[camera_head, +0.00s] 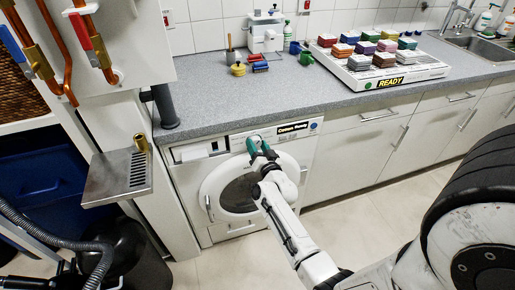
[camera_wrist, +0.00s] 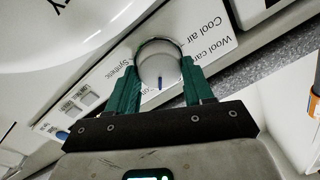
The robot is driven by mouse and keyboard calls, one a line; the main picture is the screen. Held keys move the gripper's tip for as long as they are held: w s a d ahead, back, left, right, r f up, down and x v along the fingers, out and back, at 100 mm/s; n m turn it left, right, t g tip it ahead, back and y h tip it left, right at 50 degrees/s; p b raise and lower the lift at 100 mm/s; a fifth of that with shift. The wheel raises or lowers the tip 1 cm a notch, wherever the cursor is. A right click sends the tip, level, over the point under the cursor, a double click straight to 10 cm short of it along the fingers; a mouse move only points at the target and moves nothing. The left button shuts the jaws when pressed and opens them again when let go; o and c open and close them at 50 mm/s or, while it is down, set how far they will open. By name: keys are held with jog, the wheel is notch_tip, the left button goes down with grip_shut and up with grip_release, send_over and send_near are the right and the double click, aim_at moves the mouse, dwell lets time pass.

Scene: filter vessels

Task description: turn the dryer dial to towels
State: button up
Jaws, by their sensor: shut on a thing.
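The dryer (camera_head: 185,180) is white and stands under the grey counter, with a round door and a control panel on top. In the wrist view its dial (camera_wrist: 160,72) is a round white knob with a short blue mark pointing to the picture's bottom. My gripper (camera_head: 257,146) reaches the panel in the head view and hides the dial there. Its teal fingers (camera_wrist: 160,62) are shut on the dial, one on each side. Labels around the dial read "Cool air", "Wool care" and "Synthetic", partly covered. I cannot make out a towels label.
A small dark display (camera_head: 293,128) on the panel seems to read "Cotton" and "Ready". A metal drip shelf (camera_head: 115,180) juts out left of the dryer. The counter (camera_head: 210,105) overhangs the panel. The floor (camera_head: 370,220) to the right is clear.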

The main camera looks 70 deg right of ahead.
jog(key=m, duration=0.5)
jog(key=shift+f+m+b, duration=0.15)
jog(key=shift+m+b, duration=0.15)
jog(key=shift+m, duration=0.1)
jog(key=shift+m+h, duration=0.4)
jog(key=shift+m, duration=2)
jog(key=shift+f+g, duration=0.1)
jog(key=shift+g, duration=0.2)
jog(key=o, duration=1)
jog(key=shift+o, duration=0.2)
jog(key=p+v, duration=0.2)
jog(key=v, duration=0.8)
jog(key=shift+s+a, duration=0.3)
jog(key=shift+s, duration=0.05)
